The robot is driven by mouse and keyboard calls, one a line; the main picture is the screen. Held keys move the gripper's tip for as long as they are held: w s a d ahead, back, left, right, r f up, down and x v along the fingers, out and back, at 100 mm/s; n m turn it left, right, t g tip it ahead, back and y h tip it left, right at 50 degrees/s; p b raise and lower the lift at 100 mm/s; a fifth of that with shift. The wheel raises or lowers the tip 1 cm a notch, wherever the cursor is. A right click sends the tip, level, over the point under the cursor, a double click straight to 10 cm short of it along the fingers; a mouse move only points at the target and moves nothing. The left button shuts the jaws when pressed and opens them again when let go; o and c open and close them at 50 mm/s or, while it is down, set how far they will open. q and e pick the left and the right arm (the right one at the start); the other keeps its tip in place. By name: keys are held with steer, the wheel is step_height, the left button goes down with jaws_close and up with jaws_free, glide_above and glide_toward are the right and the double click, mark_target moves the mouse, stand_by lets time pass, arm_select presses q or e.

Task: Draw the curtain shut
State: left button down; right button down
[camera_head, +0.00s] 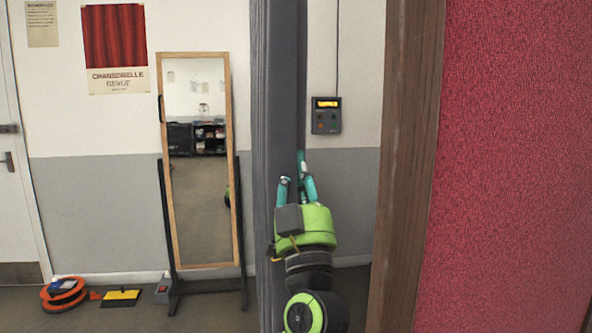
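The dark grey curtain (272,100) hangs bunched in a narrow upright strip near the middle of the head view. I cannot tell whether the fingers touch the cloth.
A brown wooden post (405,170) and a red textured panel (515,160) fill the right side. A control box (326,115) is on the back wall. A framed mirror (200,215) stands left. An orange cable reel (63,294) and a yellow item (120,298) lie on the floor.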

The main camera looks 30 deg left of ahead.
arm_select(q)
steer(key=shift+s+d+b, duration=0.3)
steer(key=shift+s+d, duration=0.4)
steer(key=shift+s, duration=0.25)
steer(key=shift+s+d+b, duration=0.3)
steer(key=shift+s+d, duration=0.4)
steer(key=shift+s, duration=0.2)
steer(key=c, duration=1.2)
jaws_free()
steer(key=shift+c, duration=0.2)
step_height(320, 180, up, 10)
